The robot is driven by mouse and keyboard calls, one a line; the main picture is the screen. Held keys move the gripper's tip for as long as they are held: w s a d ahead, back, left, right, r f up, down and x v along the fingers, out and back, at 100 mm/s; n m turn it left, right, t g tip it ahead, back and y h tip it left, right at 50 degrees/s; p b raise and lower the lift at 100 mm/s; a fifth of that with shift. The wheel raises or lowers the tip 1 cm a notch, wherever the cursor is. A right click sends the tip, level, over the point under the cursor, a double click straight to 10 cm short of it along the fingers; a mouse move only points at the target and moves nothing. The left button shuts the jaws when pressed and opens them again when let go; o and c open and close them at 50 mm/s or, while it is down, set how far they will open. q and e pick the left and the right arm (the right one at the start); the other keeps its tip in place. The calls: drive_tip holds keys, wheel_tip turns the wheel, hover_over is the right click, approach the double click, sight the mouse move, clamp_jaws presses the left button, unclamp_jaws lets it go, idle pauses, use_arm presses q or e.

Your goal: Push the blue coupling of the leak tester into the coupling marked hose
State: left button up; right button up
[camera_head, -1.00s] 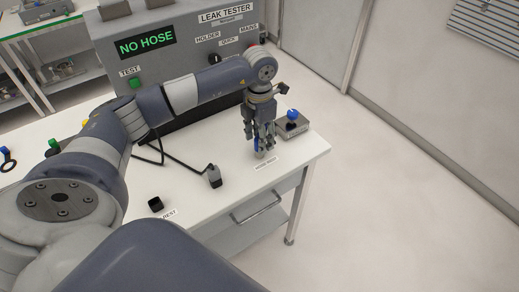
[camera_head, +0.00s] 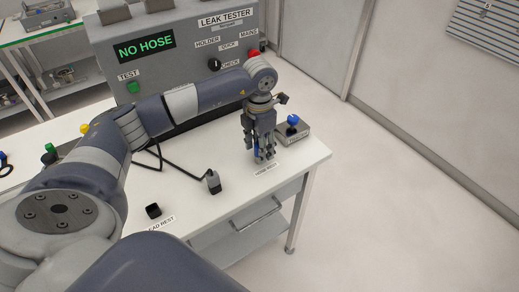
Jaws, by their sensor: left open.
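The leak tester (camera_head: 185,50) is a grey box at the back of the white table; its display reads NO HOSE. My left gripper (camera_head: 264,158) points down, open, low over the table near its right edge. A narrow blue piece (camera_head: 257,154) shows between its fingers, probably the blue coupling; the fingers hide most of it, and I cannot tell whether they touch it. It is just behind a small label that seems to read hose rest (camera_head: 265,168). I cannot make out a coupling marked hose. My right gripper is not in view.
The table's right edge is close.

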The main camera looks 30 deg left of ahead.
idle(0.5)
use_arm(q)
clamp_jaws()
drive_tip(key=shift+r, duration=0.15)
drive_tip(key=shift+w+r, duration=0.1)
drive_tip(key=shift+r, duration=0.25)
drive_tip(key=shift+r+p, duration=1.85)
drive_tip(key=shift+r, duration=0.7)
